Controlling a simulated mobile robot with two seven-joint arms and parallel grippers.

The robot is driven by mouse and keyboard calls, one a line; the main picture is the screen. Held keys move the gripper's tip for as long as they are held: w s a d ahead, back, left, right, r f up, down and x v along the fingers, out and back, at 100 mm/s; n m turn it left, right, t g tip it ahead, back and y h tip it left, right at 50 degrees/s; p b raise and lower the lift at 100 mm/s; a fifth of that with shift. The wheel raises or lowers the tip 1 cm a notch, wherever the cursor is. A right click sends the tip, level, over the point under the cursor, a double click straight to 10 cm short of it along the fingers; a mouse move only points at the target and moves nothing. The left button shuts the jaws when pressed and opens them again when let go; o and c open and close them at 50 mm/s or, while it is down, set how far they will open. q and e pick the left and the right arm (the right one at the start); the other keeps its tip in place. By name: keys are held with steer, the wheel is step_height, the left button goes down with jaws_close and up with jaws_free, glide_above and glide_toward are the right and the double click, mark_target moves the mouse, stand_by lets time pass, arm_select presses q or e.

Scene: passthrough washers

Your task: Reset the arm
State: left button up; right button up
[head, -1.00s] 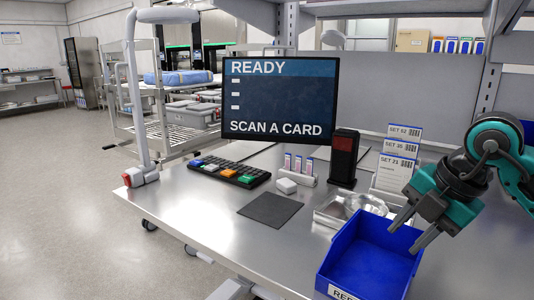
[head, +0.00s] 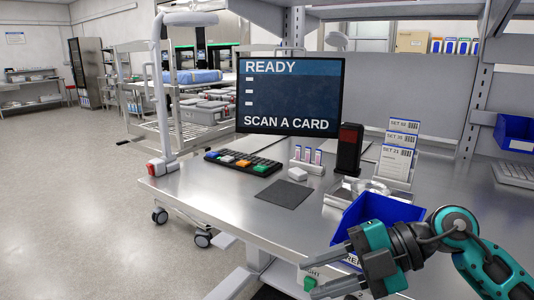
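My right gripper (head: 335,270) is at the lower right of the head view, in front of the blue bin (head: 383,212) and near the table's front edge. Its two grey fingers are spread apart with nothing between them. The teal and black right arm comes in from the lower right and hides part of the bin and its label. My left gripper and arm are not in view.
The steel table (head: 225,197) holds a keyboard (head: 243,163), a dark mat (head: 284,194), a monitor (head: 290,95), a black scanner-like box (head: 348,150) and a card rack (head: 396,155). A lamp post (head: 158,95) stands at the left corner. The table's front left is bare.

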steer(key=w+d+f+m+t+h, duration=0.1)
steer(key=d+f+m+t+h, duration=0.1)
steer(key=f+m+t, duration=0.55)
steer(key=w+d+f+m+t+h, duration=0.1)
steer(key=d+f+m+t, duration=0.15)
steer(key=m+t, duration=0.9)
steer(key=s+d+f+m+g+h, duration=0.2)
steer(key=s+f+m+g+h, duration=0.2)
steer(key=f, duration=0.6)
steer(key=s+d+f+m+g+h, duration=0.3)
steer(key=s+f+m+g+h, duration=0.1)
steer(key=s+f, duration=0.4)
step_height(320, 180, down, 2)
steer(key=shift+s+f+p, duration=0.1)
steer(key=shift+s+p, duration=0.2)
steer(key=shift+s, duration=0.05)
